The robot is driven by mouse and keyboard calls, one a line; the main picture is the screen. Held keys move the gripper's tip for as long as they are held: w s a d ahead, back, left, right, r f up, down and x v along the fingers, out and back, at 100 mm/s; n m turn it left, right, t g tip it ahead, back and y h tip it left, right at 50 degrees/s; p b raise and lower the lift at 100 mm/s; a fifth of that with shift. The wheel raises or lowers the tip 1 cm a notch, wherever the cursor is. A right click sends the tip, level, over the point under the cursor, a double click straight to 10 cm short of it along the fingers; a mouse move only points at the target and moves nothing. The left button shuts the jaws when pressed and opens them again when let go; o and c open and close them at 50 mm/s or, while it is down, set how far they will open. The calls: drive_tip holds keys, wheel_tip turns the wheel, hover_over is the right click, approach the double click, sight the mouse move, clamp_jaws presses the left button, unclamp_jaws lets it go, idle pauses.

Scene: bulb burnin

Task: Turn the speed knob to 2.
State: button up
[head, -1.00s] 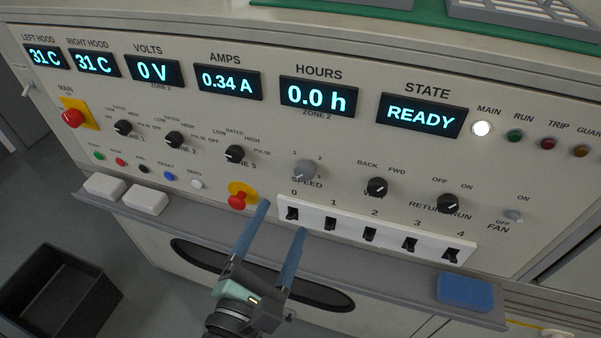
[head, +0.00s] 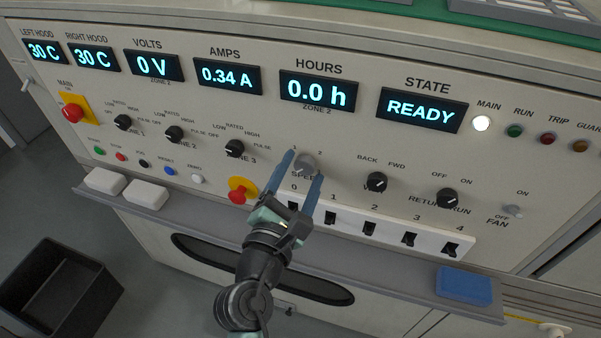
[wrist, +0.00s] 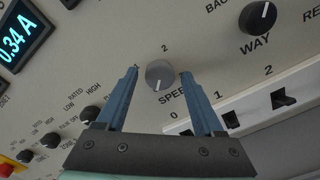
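The grey speed knob (head: 305,163) is on the panel above the word SPEED, with marks 1 and 2 above it. In the wrist view the knob (wrist: 160,74) shows a light pointer line toward its lower side, away from the 1 and 2 marks. My gripper (head: 303,164) is open, with its two blue fingers on either side of the knob. In the wrist view my gripper (wrist: 159,74) has a gap between each fingertip and the knob. Part of the SPEED label is hidden by a finger.
The black WAY knob (head: 376,182) is right of the speed knob. A strip of black switches (head: 370,228) lies just below, and a red stop button (head: 238,196) on yellow is to the left. The STATE display (head: 421,109) reads READY.

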clamp_jaws()
drive_tip(key=shift+m, duration=0.3)
